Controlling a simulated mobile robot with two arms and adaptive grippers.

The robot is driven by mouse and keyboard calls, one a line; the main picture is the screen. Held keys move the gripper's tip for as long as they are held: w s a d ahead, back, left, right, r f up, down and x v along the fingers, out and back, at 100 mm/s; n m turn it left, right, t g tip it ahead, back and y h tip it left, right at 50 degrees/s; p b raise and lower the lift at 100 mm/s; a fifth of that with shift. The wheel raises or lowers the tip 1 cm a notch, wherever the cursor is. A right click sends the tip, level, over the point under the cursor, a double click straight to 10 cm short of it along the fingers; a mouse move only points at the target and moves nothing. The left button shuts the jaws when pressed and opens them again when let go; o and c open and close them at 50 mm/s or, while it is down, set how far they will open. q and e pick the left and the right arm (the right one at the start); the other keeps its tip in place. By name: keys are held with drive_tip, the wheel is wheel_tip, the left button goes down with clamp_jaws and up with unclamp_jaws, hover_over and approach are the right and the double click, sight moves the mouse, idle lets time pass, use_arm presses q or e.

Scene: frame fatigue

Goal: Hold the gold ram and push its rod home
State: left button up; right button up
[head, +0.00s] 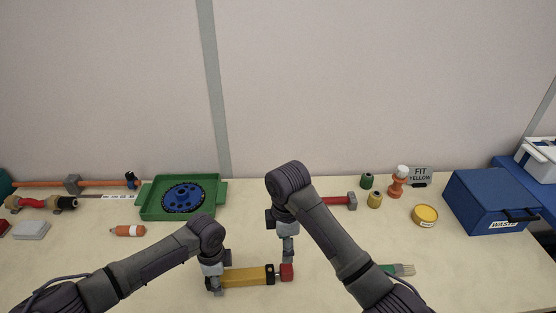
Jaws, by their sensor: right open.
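The gold ram (245,275) lies on the table at the front, its length running left to right. It has a dark collar (270,274) and a red end piece (287,271) at its right. My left gripper (216,284) is at the ram's left end, its fingers closed around the body; the far finger is mostly hidden. My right gripper (289,258) is open, pointing down just behind the red end piece. I cannot tell whether it touches it. How much rod shows between collar and red end is too small to tell.
A green tray (221,192) with a blue disc (184,197) stands behind my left arm. A red cylinder (338,201) is partly hidden by my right arm. A brush (400,269), a yellow tin (425,214) and a blue waste box (487,199) are to the right. An orange bottle (128,230) lies left.

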use_arm(q)
drive_tip(key=shift+o, duration=0.6)
drive_tip(key=shift+w, duration=0.1)
drive_tip(key=shift+r, duration=0.1)
wheel_tip(320, 180, up, 12)
